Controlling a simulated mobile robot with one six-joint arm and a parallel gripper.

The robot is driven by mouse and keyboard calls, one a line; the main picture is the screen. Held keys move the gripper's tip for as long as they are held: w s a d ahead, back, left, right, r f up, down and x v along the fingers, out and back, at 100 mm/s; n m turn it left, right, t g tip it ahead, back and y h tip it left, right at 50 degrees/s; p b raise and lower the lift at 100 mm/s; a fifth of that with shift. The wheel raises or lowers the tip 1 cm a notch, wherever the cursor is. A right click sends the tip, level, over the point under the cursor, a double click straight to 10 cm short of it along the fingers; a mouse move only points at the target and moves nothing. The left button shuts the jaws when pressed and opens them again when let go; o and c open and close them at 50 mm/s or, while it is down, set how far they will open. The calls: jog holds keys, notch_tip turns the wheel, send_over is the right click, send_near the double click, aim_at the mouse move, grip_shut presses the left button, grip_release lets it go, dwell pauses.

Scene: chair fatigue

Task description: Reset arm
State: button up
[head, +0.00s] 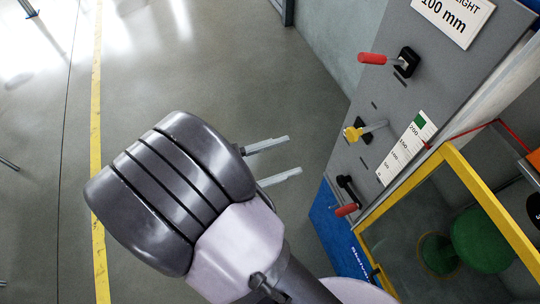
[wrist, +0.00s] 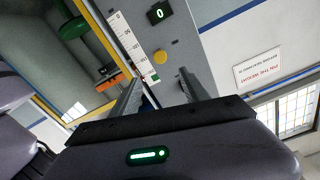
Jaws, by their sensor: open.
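My gripper (head: 286,160) is in the middle of the head view, with its two thin fingers spread apart and pointing right toward the grey control panel. Nothing is between the fingers. In the wrist view the gripper (wrist: 163,92) also shows open, its two fingers reaching up from the bottom over the panel. The fingertips are apart from all of these in the head view.
A yellow-framed enclosure (head: 490,205) with a green round part (head: 483,240) inside stands at the right. A white scale (head: 405,150) and a "100 mm" sign (head: 453,18) are on the panel. Open grey floor (head: 240,70) with a yellow line (head: 96,100) lies left.

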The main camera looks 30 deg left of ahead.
jog(key=v, duration=0.3)
jog(key=w+d+r+n+g+b, duration=0.1)
jog(key=w+d+g, duration=0.1)
jog(key=d+g, duration=0.45)
jog(key=w+d+r+n+g+b, duration=0.1)
jog(key=w+d+r+g, duration=0.2)
jog(key=d, duration=0.7)
jog(key=s+d+n+y+b, duration=0.1)
jog(key=s+d+n+y, duration=0.1)
jog(key=d+y, duration=0.3)
jog(key=s+d+r+n+t+y+b, duration=0.1)
jog(key=s+d+n+y+b, duration=0.1)
jog(key=d+y, duration=0.3)
jog(key=s+y, duration=0.1)
jog(key=y, duration=0.2)
jog(key=shift+d+r, duration=0.25)
jog(key=shift+r, duration=0.05)
